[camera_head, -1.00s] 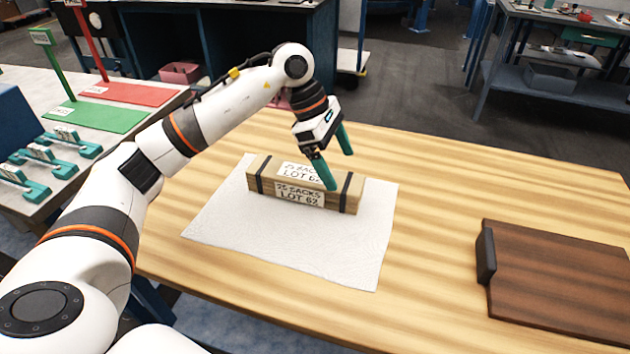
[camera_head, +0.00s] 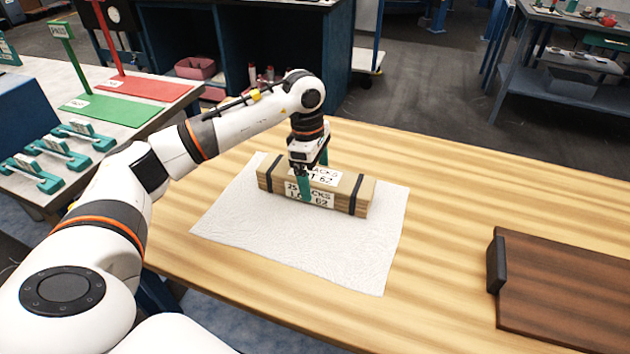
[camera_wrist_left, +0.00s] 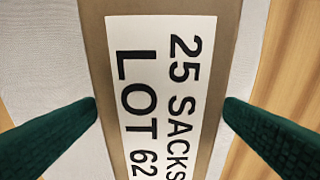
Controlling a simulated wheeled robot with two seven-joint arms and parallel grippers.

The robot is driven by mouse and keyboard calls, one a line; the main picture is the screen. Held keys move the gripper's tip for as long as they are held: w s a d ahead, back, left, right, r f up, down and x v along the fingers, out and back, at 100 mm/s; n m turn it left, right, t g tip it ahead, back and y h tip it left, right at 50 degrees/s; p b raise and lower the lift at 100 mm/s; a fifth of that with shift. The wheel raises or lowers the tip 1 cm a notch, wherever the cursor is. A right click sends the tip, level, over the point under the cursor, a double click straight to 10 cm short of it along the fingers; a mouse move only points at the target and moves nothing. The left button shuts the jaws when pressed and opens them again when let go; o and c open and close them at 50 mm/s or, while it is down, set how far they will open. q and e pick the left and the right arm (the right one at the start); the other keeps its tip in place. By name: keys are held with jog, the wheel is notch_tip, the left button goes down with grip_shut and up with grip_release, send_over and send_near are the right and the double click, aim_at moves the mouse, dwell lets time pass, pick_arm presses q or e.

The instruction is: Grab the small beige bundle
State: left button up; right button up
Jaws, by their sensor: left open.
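The beige bundle (camera_head: 340,199) is a long block with two black straps and white labels reading "25 SACKS LOT 62". It lies on a white cloth (camera_head: 370,260) on the wooden table. My left gripper (camera_head: 314,178) points down over the middle of the bundle, one green finger on its near side and the other toward its far side. In the left wrist view the bundle's labelled top (camera_wrist_left: 160,90) runs between the two spread fingers of the left gripper (camera_wrist_left: 160,108). Whether the fingers touch its sides is unclear. My right gripper is out of view.
A dark brown board (camera_head: 565,295) with a black end piece lies on the table at the right. A side table at the left holds green (camera_head: 103,118) and red (camera_head: 150,87) plates and several teal-and-white pieces (camera_head: 60,155). The table between cloth and board is clear.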

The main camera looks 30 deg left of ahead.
pick_arm(q)
notch_tip(320, 180, down, 2)
jog(key=shift+d+f, duration=0.1)
jog(key=shift+w, duration=0.1)
jog(key=c, duration=1.4)
